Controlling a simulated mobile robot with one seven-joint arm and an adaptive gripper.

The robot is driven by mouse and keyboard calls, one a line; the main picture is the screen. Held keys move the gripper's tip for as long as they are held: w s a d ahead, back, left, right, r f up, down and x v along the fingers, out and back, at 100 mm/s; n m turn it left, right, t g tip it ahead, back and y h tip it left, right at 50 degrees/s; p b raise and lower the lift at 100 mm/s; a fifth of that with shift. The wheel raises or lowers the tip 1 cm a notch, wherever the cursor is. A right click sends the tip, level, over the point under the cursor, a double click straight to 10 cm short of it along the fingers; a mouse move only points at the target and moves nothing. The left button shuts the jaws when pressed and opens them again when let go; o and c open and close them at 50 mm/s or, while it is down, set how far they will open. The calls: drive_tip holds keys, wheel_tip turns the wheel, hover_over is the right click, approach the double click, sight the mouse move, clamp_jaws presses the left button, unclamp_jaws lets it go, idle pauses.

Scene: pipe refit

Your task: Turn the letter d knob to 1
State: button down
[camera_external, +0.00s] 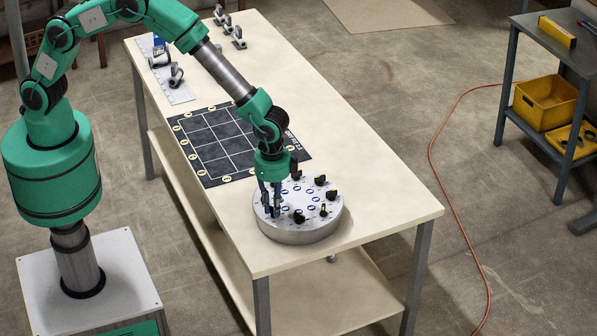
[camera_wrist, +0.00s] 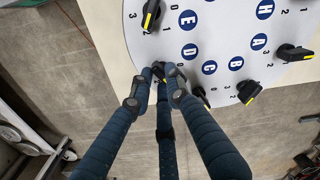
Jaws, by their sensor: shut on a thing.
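A round grey-white knob panel (camera_external: 290,232) stands on the near end of the table, with black yellow-marked knobs around its rim and blue letter discs inside them. My gripper (camera_external: 270,208) points down at the panel's left side. In the wrist view my gripper (camera_wrist: 162,73) is shut on a dark knob at the rim, outward from the blue disc that appears to read D (camera_wrist: 190,50). The fingers hide most of this knob and the numbers around it, so I cannot read its setting.
A dark grid mat (camera_external: 215,145) lies behind the panel on the table. The table's near right corner is clear.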

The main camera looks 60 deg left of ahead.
drive_tip(key=shift+m, duration=0.3)
drive_tip(key=c, duration=1.7)
unclamp_jaws()
drive_tip(key=shift+o, duration=0.2)
drive_tip(key=shift+r, duration=0.1)
wheel_tip(320, 180, up, 12)
